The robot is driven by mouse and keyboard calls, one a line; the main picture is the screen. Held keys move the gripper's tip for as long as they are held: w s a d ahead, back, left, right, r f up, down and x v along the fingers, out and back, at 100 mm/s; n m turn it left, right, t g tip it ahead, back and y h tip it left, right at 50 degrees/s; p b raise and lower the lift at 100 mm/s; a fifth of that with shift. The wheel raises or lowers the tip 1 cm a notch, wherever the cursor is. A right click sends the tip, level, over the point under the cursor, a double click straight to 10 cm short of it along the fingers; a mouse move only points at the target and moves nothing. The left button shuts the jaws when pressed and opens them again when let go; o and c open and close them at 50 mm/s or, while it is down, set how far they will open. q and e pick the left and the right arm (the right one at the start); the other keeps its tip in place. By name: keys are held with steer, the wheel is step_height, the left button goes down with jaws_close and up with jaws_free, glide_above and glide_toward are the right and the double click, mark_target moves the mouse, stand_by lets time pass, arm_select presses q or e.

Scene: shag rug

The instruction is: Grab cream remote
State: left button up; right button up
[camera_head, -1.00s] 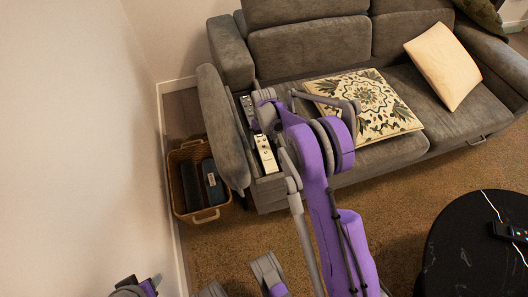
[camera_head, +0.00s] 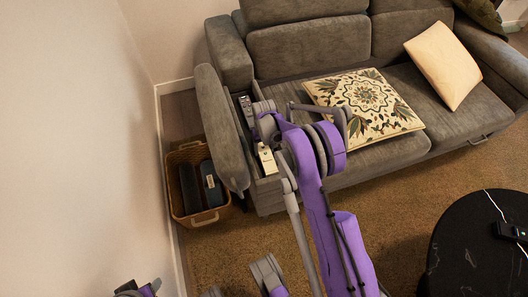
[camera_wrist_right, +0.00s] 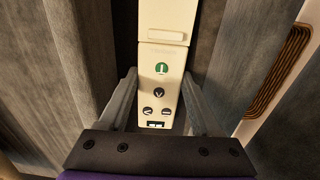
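The cream remote (camera_head: 266,160) lies in the narrow gap between the sofa's left armrest and seat. In the head view my right arm partly covers it. In the right wrist view the cream remote (camera_wrist_right: 162,70) runs lengthwise away from me, with dark and green buttons. My right gripper (camera_wrist_right: 160,85) is open, with one finger on each side of the remote's near end; I cannot tell whether they touch it. In the head view the right gripper (camera_head: 265,132) is over the remote, its fingers mostly hidden. Part of my left arm shows at the bottom left; its gripper cannot be made out clearly.
A grey remote (camera_head: 246,111) lies farther back in the same gap. The sofa armrest (camera_head: 222,130) and seat flank the gap closely. A wicker basket (camera_head: 203,217) stands left on the floor. A patterned cushion (camera_head: 368,103) lies on the seat. A dark round table (camera_head: 470,255) is at right.

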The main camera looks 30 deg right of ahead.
steer(key=c, duration=0.8)
steer(key=shift+r, duration=0.1)
